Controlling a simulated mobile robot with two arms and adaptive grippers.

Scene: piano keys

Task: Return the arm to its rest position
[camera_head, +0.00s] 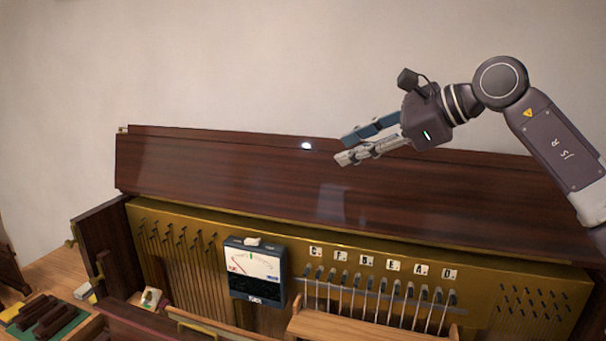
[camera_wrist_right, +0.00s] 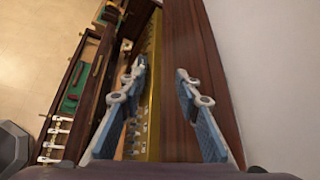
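My right gripper (camera_head: 346,147) hangs in the air in front of the upper wooden panel of the piano (camera_head: 250,160), its fingers pointing left. In the right wrist view the two blue-padded fingers of the right gripper (camera_wrist_right: 161,75) stand well apart with nothing between them. The gripper is open and empty. The right arm comes in from the right edge, above the piano. The left gripper is not in view.
A gauge (camera_head: 255,272) with a dial stands against the brass plate (camera_head: 520,300). Lettered tags (camera_head: 366,261) sit above a row of dark pins. A wooden block (camera_head: 370,328) is in front. Dark pieces lie on a green mat (camera_head: 62,330) at the lower left. The wall behind is bare.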

